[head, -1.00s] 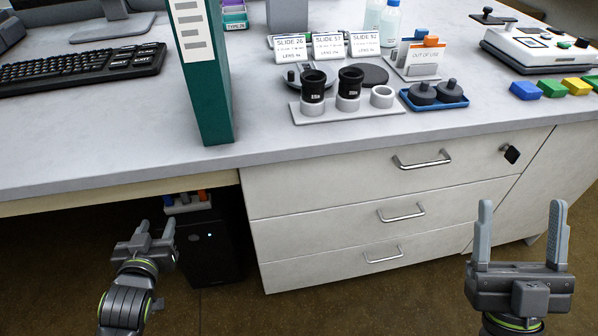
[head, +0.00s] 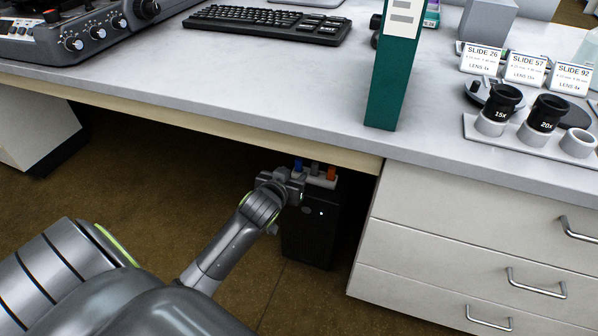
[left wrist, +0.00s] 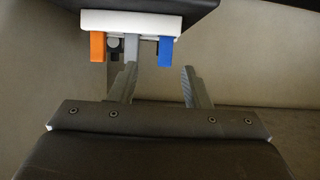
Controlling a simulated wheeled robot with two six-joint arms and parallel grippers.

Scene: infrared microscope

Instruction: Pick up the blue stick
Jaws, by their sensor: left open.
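The blue stick (head: 298,165) stands in a white holder (head: 321,181) on a black computer tower (head: 312,228) under the desk. A grey stick (head: 315,168) and an orange stick (head: 332,172) share the holder. My left gripper (head: 291,187) is at the left front of the holder, partly hidden by its own wrist. In the left wrist view its open fingers (left wrist: 159,68) point at the holder, with the blue stick (left wrist: 165,50) lined up between the fingertips. I cannot tell whether the fingers are around it or short of it. The right gripper is out of view.
The desk edge (head: 210,117) overhangs just above the sticks. A drawer cabinet (head: 450,230) stands right of the tower. A green binder (head: 393,85) and keyboard (head: 268,22) are on the desk. Floor space to the left is open.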

